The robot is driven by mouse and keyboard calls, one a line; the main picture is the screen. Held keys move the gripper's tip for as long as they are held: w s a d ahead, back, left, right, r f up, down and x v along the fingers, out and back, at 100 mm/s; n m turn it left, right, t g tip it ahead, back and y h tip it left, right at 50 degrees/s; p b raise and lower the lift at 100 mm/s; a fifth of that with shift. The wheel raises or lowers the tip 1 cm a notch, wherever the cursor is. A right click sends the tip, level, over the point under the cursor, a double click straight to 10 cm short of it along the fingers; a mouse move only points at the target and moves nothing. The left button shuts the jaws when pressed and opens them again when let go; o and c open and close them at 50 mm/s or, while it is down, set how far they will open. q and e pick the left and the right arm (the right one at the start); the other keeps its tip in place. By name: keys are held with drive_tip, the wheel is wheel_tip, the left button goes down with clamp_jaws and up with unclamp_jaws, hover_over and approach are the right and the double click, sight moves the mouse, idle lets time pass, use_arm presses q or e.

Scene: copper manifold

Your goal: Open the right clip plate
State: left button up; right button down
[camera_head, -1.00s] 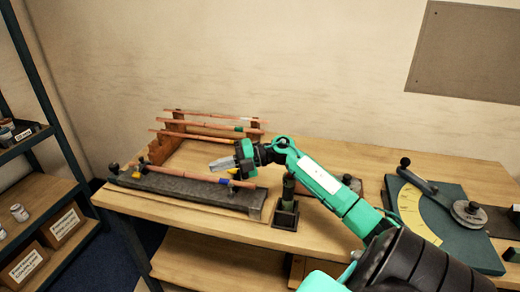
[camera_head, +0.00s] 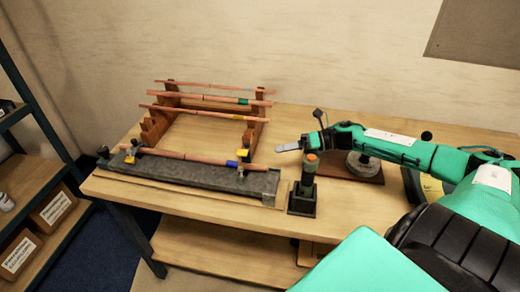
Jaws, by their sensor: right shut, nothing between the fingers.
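A dark grey clamping fixture (camera_head: 190,177) lies along the table's front left, with a copper pipe (camera_head: 190,155) along its top. The right clip plate (camera_head: 243,156) is a small yellow piece by the pipe's right end, beside a blue band (camera_head: 232,164). It looks raised, though it is small. Another yellow clip plate (camera_head: 130,158) is at the fixture's left end. My right gripper (camera_head: 288,147) is shut and empty, pointing left. It is apart from the right clip plate, to its right. My left gripper is out of view.
A wooden rack (camera_head: 258,132) with several copper pipes (camera_head: 205,112) stands behind the fixture. Bare tabletop lies behind the gripper.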

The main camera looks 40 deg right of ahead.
drive_tip(key=p+x, duration=0.3)
drive_tip(key=x, duration=0.5)
drive_tip(key=shift+w+f, duration=0.15)
drive_tip(key=shift+f, duration=0.05)
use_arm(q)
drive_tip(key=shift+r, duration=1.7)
use_arm(e)
drive_tip(key=shift+w+a+f, duration=0.3)
drive_tip(key=shift+a, duration=0.2)
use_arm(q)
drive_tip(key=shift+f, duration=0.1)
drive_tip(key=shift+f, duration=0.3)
use_arm(e)
drive_tip(key=shift+w+d, duration=0.1)
drive_tip(key=shift+d, duration=0.05)
